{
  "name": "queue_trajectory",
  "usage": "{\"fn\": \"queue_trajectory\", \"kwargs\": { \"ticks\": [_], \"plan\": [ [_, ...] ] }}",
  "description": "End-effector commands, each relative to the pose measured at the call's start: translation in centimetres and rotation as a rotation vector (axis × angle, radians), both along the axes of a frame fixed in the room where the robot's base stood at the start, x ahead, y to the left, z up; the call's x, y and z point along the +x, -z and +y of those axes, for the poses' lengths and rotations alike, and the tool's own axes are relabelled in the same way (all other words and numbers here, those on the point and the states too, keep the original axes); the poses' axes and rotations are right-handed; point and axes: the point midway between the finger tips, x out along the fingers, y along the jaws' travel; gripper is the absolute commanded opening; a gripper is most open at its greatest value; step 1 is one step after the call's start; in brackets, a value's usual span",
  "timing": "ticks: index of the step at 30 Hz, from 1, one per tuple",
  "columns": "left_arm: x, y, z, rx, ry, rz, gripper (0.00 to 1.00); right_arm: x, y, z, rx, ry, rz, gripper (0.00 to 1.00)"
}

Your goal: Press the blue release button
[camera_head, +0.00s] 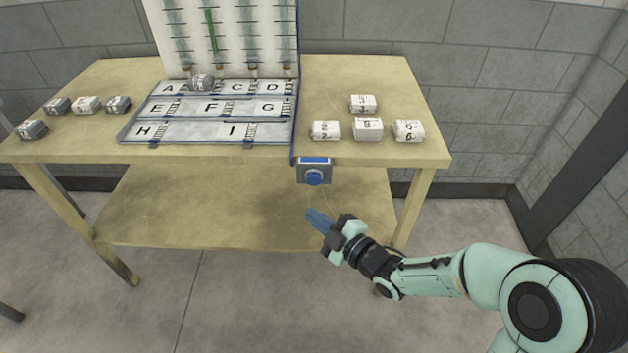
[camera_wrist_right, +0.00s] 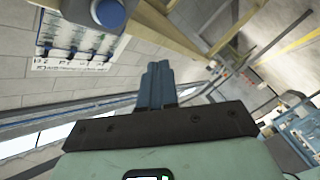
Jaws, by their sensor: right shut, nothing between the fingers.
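The blue release button (camera_head: 314,177) is a round blue knob on a small grey box (camera_head: 303,168) fixed to the front edge of the table. In the right wrist view the button (camera_wrist_right: 108,13) shows at the top, left of the fingertips. My right gripper (camera_head: 312,215) is shut and empty, with its blue fingers together. It is in front of and below the button in the head view, apart from it. The shut fingers (camera_wrist_right: 158,72) also show in the right wrist view. My left gripper is not in view.
The wooden table (camera_head: 340,75) carries a lettered tray (camera_head: 190,130) in front of an upright white board (camera_head: 170,35). Several small labelled blocks (camera_head: 367,128) sit on the right, and several more (camera_head: 86,104) on the left. The space before the button is clear.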

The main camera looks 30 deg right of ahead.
Motion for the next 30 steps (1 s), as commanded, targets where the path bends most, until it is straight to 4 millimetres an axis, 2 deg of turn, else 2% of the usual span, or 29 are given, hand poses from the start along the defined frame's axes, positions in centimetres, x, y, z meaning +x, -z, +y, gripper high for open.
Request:
{"fn": "queue_trajectory", "kwargs": {
  "ticks": [9, 15, 30],
  "plan": [
    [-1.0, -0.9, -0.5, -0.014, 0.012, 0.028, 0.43, 3.9, 0.0, -2.4, -0.003, 0.001, 0.001, 0.0],
    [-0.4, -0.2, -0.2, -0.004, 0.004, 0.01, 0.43, 5.5, 0.1, -3.4, -0.001, -0.001, 0.0, 0.0],
    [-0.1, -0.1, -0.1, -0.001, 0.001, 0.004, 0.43, 6.0, 0.0, -3.7, 0.001, 0.0, 0.002, 0.0]
  ]
}}
